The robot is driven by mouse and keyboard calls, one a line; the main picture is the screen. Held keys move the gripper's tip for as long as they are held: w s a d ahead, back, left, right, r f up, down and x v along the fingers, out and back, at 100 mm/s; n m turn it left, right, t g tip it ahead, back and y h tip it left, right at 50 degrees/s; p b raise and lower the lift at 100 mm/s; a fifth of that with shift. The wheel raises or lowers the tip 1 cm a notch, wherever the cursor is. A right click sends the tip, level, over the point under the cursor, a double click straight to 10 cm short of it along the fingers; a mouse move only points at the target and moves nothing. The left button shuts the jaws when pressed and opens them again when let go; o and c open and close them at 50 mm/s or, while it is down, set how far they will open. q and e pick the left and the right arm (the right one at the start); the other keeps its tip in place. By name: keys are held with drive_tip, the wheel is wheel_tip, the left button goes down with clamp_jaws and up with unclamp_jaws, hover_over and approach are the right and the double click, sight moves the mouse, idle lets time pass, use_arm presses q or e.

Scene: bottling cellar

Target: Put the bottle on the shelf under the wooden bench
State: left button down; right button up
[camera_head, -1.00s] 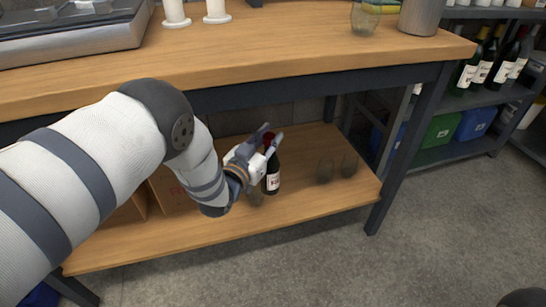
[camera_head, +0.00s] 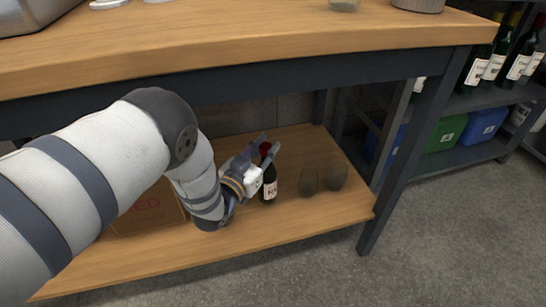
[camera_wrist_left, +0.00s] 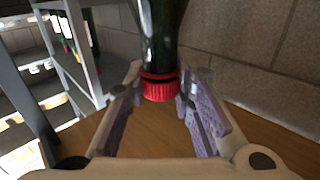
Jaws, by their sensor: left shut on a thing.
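The dark bottle (camera_head: 270,188) with a red cap and a pale label is upright at the lower shelf (camera_head: 300,222) of the wooden bench (camera_head: 300,45). Its base looks level with the boards, but I cannot tell whether it touches them. My left gripper (camera_head: 269,143) is shut on the bottle's upper part, reaching in from the left under the bench top. In the left wrist view the red cap (camera_wrist_left: 160,87) and green neck (camera_wrist_left: 159,35) show between the two fingers. My right gripper is not in view.
A cardboard box (camera_head: 150,212) sits to the left, partly behind my arm. A bench leg (camera_head: 400,165) bounds the right end. The shelf's front right is clear.

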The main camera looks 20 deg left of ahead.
sight(267, 175)
use_arm(q)
drive_tip(key=f+b, duration=0.1)
drive_tip(key=f, duration=0.1)
drive_tip(key=w+f+b, duration=0.1)
drive_tip(key=f, duration=0.1)
drive_tip(key=shift+d, duration=0.1)
drive_tip(key=shift+s, duration=0.1)
drive_tip(key=shift+f, duration=0.1)
drive_tip(key=c, duration=1.4)
unclamp_jaws()
drive_tip(key=shift+o, duration=0.2)
